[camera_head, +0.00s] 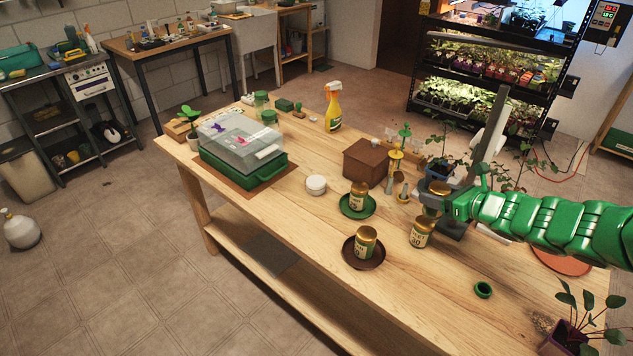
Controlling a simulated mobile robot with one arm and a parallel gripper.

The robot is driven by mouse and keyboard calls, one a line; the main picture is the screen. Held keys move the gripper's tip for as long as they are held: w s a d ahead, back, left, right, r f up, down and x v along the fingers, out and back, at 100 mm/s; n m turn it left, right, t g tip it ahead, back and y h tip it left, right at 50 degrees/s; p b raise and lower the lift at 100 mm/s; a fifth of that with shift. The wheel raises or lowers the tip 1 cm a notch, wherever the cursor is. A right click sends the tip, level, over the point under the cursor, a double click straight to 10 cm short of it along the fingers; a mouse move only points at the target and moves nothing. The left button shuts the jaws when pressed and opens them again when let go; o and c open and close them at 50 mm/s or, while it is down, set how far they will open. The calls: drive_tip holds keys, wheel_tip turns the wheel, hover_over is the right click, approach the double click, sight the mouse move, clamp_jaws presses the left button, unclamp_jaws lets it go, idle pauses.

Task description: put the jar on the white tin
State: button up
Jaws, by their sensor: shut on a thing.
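A small round white tin (316,186) stands on the wooden table, between the green propagator box and the jars. My gripper (447,205) is at the right of the table, shut on a gold-lidded jar (435,190), which is upright and partly hidden by the jaws. Similar jars stand nearby: one (357,198) on a green saucer (343,209), one (365,243) on a brown saucer (349,258), and one (421,234) on bare wood just below the held jar. Whether the held jar touches the table is hard to tell.
A brown box (368,162) stands behind the saucers, with a yellow-green dibber stand (397,158) beside it. The lidded propagator (245,165) is at left and a yellow spray bottle (333,108) behind. Bare wood lies in front of the tin.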

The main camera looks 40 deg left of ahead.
drive_tip(key=s+a+r+n+g, duration=0.1)
drive_tip(key=s+a, duration=0.3)
drive_tip(key=a, duration=0.5)
drive_tip(key=s+a+r, duration=0.2)
drive_tip(key=s+a, duration=0.1)
drive_tip(key=a, duration=0.7)
drive_tip(key=s+a+r+n+g, duration=0.1)
drive_tip(key=s+a, duration=0.3)
drive_tip(key=a, duration=0.5)
hover_over(316, 181)
drive_tip(key=shift+f, duration=6.6)
drive_tip(key=shift+f, duration=0.1)
drive_tip(key=o, duration=1.1)
